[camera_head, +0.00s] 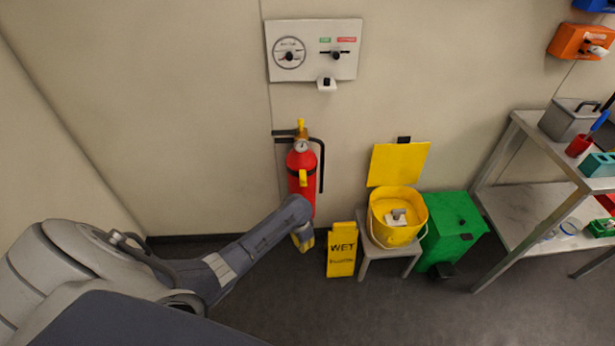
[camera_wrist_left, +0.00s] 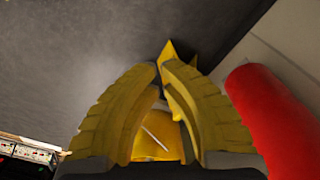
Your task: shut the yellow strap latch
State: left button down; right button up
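Whether the latch is open or shut is too small to tell. My left gripper (camera_head: 304,240) is low, beside the extinguisher's lower end and below that part; my arm hides some of the extinguisher. In the left wrist view, my yellow gripper fingers (camera_wrist_left: 161,72) are partly apart, with the red cylinder (camera_wrist_left: 268,115) to their right. A pointed yellow piece (camera_wrist_left: 168,50) shows at the tips; I cannot tell what it belongs to. My right gripper is out of view.
A yellow wet-floor sign (camera_head: 342,252) stands just right of my left gripper. A yellow bucket (camera_head: 381,229) with a raised lid (camera_head: 398,164) sits on a stool, beside a green bin (camera_head: 450,232). A metal shelf (camera_head: 540,204) is at right. A wall panel (camera_head: 312,50) hangs above.

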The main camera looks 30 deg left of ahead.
pick_arm(q)
jog(key=w+a+r+m, duration=0.1)
jog(key=w+r, duration=0.3)
jog(key=r, duration=0.7)
jog(key=w+a+r+m+t+y, duration=0.1)
jog(key=w+a+r+m, duration=0.1)
jog(key=r, duration=1)
jog(key=w+a+r+m, duration=0.2)
jog(key=w+r, duration=0.4)
jog(key=r, duration=0.6)
jog(key=shift+w+m+y, duration=0.2)
jog(key=shift+m+y, duration=0.2)
jog(key=shift+m, duration=0.4)
jog(key=shift+f, duration=0.15)
notch_tip(320, 180, down, 14)
jog(key=w+a, duration=0.1)
jog(key=w, duration=0.1)
jog(key=shift+a+r, duration=0.25)
jog(key=shift+a, duration=0.1)
jog(key=shift+w, duration=0.1)
